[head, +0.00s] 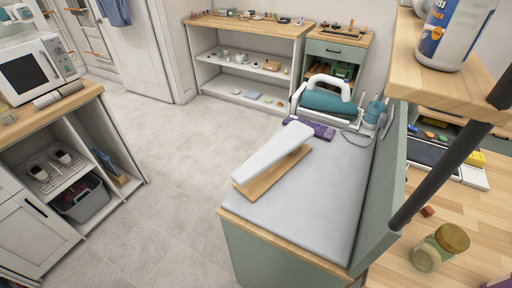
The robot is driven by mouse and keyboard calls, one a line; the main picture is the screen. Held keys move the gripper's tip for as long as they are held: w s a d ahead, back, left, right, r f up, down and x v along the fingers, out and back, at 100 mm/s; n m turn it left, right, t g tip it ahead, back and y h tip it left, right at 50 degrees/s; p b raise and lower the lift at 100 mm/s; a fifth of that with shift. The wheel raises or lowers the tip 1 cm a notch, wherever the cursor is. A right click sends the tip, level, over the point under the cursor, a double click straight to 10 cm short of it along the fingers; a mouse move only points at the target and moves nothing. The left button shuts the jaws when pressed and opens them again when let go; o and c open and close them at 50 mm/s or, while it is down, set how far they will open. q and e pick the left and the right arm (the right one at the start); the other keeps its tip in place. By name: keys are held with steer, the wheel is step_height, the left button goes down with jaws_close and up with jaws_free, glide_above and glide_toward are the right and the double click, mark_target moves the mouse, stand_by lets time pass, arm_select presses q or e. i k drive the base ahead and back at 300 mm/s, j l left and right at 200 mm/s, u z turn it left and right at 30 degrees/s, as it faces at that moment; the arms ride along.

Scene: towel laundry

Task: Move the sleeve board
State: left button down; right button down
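The sleeve board (274,150) is a narrow white padded board above a light wooden base (271,175). It lies diagonally on the grey padded top (325,200) of a green cabinet, near the pad's left edge. Its base reaches close to the pad's front left edge. Nothing is touching it from above. Neither my left nor my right gripper shows in the head view.
A teal and white iron (327,95) stands on the pad's far end, with a purple packet (309,127) in front of it. A wooden shelf (440,75) holding a bottle (457,30) overhangs at the right. The pad's near half and the tiled floor (170,200) are clear.

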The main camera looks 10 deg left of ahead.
mark_target(257, 175)
steer(key=j+z, duration=0.4)
steer(key=j, duration=0.45)
steer(key=k+j+z, duration=0.1)
steer(key=j+z, duration=0.35)
steer(key=j, duration=0.4)
steer(key=i+j+z, duration=0.5)
steer(key=j, duration=0.15)
steer(key=j+z, duration=0.25)
steer(key=i+j+z, duration=0.25)
steer(key=j, duration=0.25)
steer(key=k+l, duration=0.05)
steer(key=k, duration=0.05)
